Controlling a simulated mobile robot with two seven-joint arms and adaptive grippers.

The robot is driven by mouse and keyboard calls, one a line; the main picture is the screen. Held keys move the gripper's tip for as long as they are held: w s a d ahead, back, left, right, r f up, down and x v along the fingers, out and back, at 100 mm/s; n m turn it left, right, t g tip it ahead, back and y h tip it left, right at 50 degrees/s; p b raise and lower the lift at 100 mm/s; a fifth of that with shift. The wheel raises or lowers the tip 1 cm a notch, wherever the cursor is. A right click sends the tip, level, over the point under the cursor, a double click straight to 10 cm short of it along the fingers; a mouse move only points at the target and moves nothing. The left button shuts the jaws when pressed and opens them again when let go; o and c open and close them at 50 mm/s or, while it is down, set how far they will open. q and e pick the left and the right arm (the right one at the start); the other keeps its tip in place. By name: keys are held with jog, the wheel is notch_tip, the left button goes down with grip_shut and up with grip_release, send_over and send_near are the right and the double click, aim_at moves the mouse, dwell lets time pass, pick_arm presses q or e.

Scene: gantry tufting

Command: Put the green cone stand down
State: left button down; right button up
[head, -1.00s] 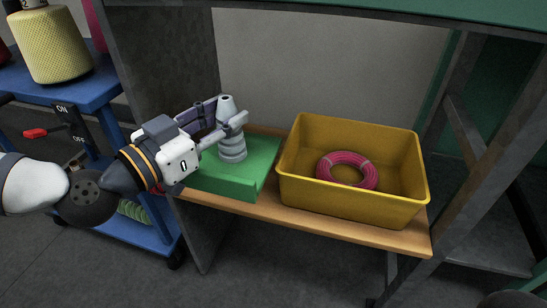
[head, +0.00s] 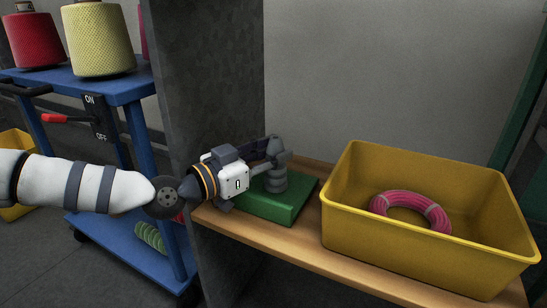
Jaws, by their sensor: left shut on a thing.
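The green cone stand (head: 285,213) is a flat green block with a grey stepped post (head: 275,181) on top. It stands upright at the left end of the wooden shelf (head: 310,247), left of the yellow bin, and looks level on the boards. The contact under its base is partly hidden by my arm. My left gripper (head: 275,155) reaches in from the left and is shut on the upper part of the post. The fingers hide part of the post. My right gripper is not in view.
A yellow bin (head: 400,245) with a pink ring-shaped coil (head: 411,210) stands right of the stand. A dark upright panel (head: 205,80) rises at the shelf's left end. A blue trolley (head: 125,88) with a red and a yellow yarn cone (head: 98,40) is at left.

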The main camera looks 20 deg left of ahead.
pick_arm(q)
jog(key=c, duration=1.2)
grip_release()
jog(key=shift+r, duration=0.1)
jog(key=p+v, duration=0.3)
jog(key=v, duration=0.9)
